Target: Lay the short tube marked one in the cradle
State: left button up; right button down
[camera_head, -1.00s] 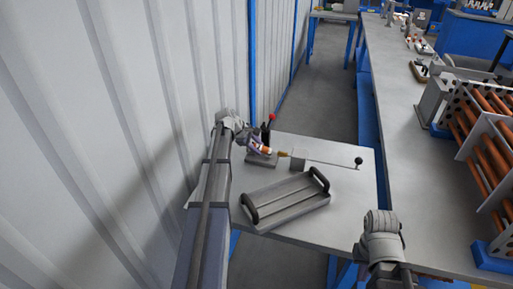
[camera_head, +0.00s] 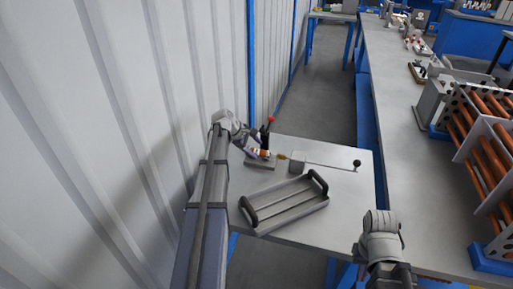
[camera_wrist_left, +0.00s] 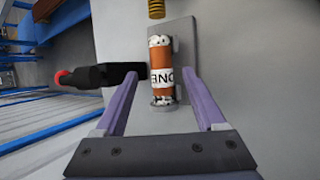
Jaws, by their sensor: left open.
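The short orange tube (camera_wrist_left: 161,73) has a white label that reads ONE, and pale, dark-spotted ends. In the left wrist view it lies lengthwise along the grey cradle fixture (camera_wrist_left: 181,38). It also shows small in the head view (camera_head: 264,153), on the cradle's base (camera_head: 259,164). My left gripper (camera_wrist_left: 163,82) is open, its purple fingers either side of the tube with gaps between. In the head view my left gripper (camera_head: 251,148) is just left of the tube. My right gripper (camera_head: 382,222) is at the lower right; its fingers cannot be made out.
A black lever with a red knob (camera_wrist_left: 62,78) stands left of the tube. A brass-coloured coiled part (camera_wrist_left: 156,9) faces its far end. A grey block (camera_head: 298,162) with a rod and black ball is to the right. A black-handled tray (camera_head: 287,203) lies in front.

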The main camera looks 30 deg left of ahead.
pick_arm(q)
jog(key=p+v, duration=0.4)
jog(key=v, duration=0.2)
jog(key=shift+s+r, duration=0.1)
dwell(0.5)
